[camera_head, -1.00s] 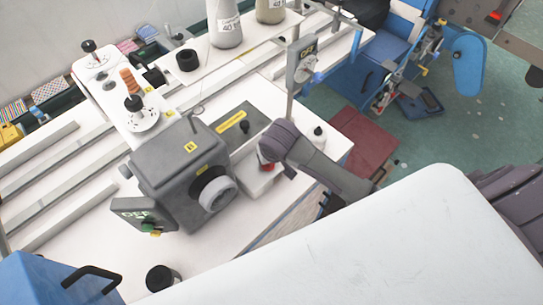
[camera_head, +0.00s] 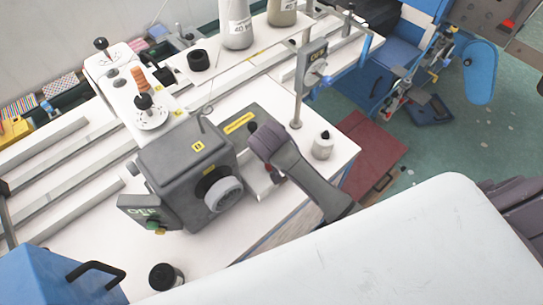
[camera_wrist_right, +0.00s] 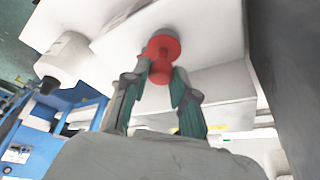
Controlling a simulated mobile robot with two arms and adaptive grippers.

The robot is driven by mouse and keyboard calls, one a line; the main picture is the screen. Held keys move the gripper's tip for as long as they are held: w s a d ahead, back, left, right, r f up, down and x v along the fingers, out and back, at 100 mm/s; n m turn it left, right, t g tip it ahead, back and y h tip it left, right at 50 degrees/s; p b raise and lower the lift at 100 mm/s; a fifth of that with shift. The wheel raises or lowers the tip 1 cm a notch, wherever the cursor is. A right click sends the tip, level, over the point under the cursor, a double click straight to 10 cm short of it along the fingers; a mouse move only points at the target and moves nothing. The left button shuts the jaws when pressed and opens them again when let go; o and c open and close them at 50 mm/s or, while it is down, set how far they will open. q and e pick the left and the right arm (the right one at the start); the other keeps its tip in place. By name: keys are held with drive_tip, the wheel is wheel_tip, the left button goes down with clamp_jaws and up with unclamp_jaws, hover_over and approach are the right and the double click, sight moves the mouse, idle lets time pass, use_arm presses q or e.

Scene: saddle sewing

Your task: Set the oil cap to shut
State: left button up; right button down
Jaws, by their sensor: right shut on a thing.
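The oil cap appears as a red, spool-shaped knob (camera_wrist_right: 161,45) against a white surface in the right wrist view. The two fingers of my right gripper (camera_wrist_right: 158,78) are closed around its lower part. In the head view my right gripper (camera_head: 268,165) reaches down at the white housing (camera_head: 262,186) beside the grey sewing machine head (camera_head: 182,160). Only a sliver of red shows there, as my wrist hides most of the cap. I cannot tell from these views whether the cap is seated. My left gripper is not in view.
A white bottle with a dark cap (camera_head: 323,147) stands close to the right of my right gripper, and a post with a grey switch box (camera_head: 312,66) rises behind it. The machine's handwheel (camera_head: 223,194) is close on the left. The front tabletop (camera_head: 215,248) is mostly clear.

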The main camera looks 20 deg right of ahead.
drive_tip(key=c, duration=0.9)
unclamp_jaws()
drive_tip(key=shift+c, duration=0.2)
drive_tip(key=shift+r, duration=0.15)
drive_tip(key=v, duration=1.1)
drive_tip(key=shift+s+r, duration=0.2)
drive_tip(key=shift+r, duration=0.15)
drive_tip(key=shift+a+f, duration=0.1)
